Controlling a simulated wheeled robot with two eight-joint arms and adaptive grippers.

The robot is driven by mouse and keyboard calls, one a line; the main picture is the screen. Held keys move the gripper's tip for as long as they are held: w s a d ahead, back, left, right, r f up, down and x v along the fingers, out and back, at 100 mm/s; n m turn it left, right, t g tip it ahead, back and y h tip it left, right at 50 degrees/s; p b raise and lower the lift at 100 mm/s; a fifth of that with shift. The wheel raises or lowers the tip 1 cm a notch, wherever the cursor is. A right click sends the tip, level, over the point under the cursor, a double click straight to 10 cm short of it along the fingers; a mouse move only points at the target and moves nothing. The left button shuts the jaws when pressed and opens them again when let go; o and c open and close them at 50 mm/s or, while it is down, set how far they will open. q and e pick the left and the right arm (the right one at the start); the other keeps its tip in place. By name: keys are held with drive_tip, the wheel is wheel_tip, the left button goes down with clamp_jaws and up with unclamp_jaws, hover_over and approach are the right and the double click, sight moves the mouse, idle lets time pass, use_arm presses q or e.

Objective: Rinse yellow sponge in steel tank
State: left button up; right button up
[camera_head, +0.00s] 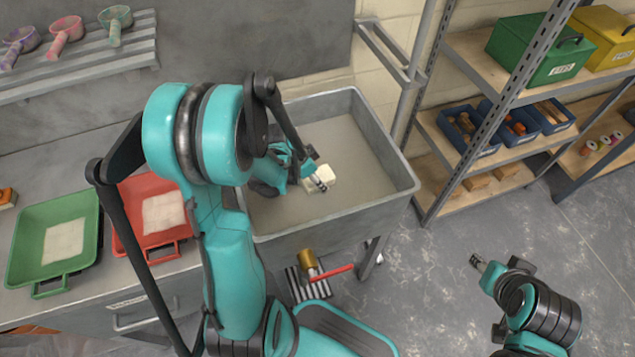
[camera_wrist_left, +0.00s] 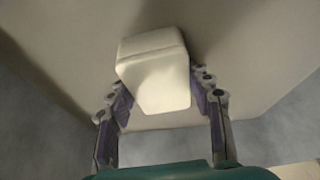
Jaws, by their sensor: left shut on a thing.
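The steel tank (camera_head: 398,185) is a grey rectangular basin with a flat, dull grey-beige surface inside, perhaps cloudy water. My left gripper (camera_head: 321,181) reaches down into it and is shut on the sponge (camera_head: 320,177), a pale cream block. In the left wrist view the sponge (camera_wrist_left: 155,75) sits between the two fingers of the left gripper (camera_wrist_left: 160,97), its near end facing the camera. Whether the sponge touches the surface in the tank I cannot tell. My right gripper (camera_head: 478,263) is over the floor at the lower right, apart from everything; its fingers are too small to read.
A green tub (camera_head: 25,245) and a red tub (camera_head: 128,230), each with a pale patch inside, stand on the bench left of the tank. Shelving (camera_head: 470,150) with bins and boxes stands to the right. A red-handled tool (camera_head: 332,273) is below the tank's front. Scoops lie on the upper-left rack.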

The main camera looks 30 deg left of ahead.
use_arm(q)
wheel_tip(320, 180, up, 16)
drive_tip(key=p, duration=1.2)
idle(2.2)
wheel_tip(320, 180, up, 4)
drive_tip(key=p, duration=0.3)
drive_tip(key=shift+f, duration=0.1)
idle(0.6)
